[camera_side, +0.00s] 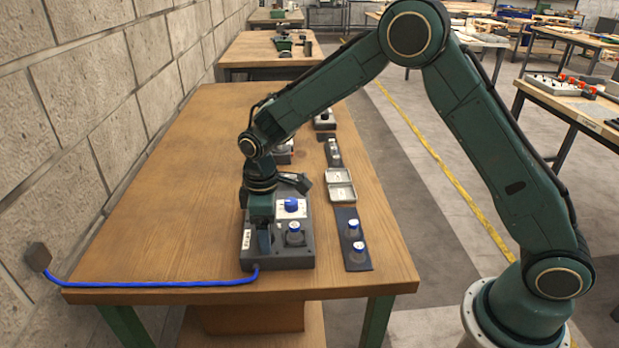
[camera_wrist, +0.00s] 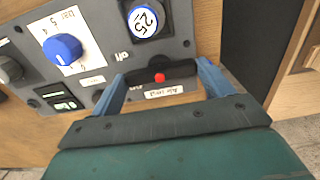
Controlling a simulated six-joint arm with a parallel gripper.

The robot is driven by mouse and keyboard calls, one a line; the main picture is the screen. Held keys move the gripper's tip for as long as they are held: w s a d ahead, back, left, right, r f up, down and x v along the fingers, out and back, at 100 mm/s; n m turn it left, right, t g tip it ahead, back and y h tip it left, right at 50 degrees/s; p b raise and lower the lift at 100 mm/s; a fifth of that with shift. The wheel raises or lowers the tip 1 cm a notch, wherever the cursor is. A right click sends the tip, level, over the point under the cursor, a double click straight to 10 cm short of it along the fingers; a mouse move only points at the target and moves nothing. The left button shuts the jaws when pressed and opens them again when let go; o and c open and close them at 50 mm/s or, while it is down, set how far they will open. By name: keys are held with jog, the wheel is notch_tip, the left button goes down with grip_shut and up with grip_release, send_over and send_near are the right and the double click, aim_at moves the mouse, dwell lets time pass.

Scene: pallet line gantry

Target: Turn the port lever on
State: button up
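The grey device (camera_side: 283,262) stands near the front end of the wooden bench, below my gripper. In the wrist view its panel (camera_wrist: 106,35) carries a dark bar-shaped part with a red spot (camera_wrist: 160,77), apparently the port lever. A small label sits under it, too blurred to read surely. The word "off" and a partly hidden second word stand at its left. My gripper (camera_wrist: 158,70) is open, its two blue fingers apart at either side of this bar. I cannot tell whether they touch it. In the side view one blue finger (camera_side: 264,238) shows; the lever is hidden.
A blue knob (camera_wrist: 63,49) on a white dial and a socket with a white top marked 25 (camera_wrist: 143,20) are close by. A blue cable (camera_side: 160,284) runs left; the bench's left is clear.

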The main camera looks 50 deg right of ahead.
jog(key=c, duration=0.3)
